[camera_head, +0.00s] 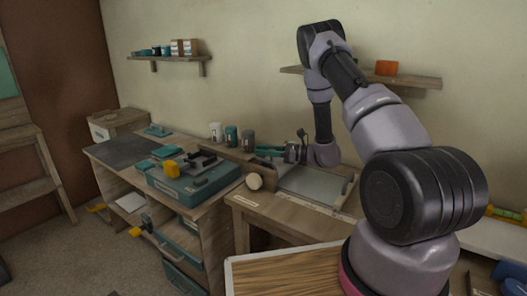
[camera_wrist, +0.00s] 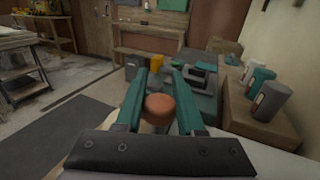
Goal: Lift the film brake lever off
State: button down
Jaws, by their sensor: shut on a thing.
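My gripper (camera_wrist: 159,76) is shut on a round orange-brown knob (camera_wrist: 160,106), which sits between its two teal fingers in the wrist view. The knob appears to be the end of the film brake lever; the rest of the lever is hidden. In the head view my gripper (camera_head: 268,153) reaches left, low over the back left of the wooden bench with the grey plate (camera_head: 312,184). The knob is too small or hidden to make out there. I cannot tell whether the lever is still seated.
Several cups, including a dark grey one (camera_head: 248,139), stand along the wall close to my gripper. A pale round end (camera_head: 254,181) sticks out below it. Wall shelves (camera_head: 168,58) are above.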

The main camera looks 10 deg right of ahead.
jog(key=shift+w+r, duration=0.1)
dwell(0.7)
jog(key=w+a+r+m+g+h, duration=0.1)
jog(key=w+a+m+g+h, duration=0.2)
jog(key=g+h, duration=0.3)
jog(key=shift+w+a+r+h, duration=0.3)
jog(key=shift+w+a+h, duration=0.6)
jog(key=shift+h, duration=0.7)
jog(key=c, duration=0.5)
grip_release()
jog(key=v, duration=1)
jog(key=shift+w+d+r, duration=0.1)
jog(key=shift+d+r, duration=0.1)
jog(key=shift+r, duration=0.1)
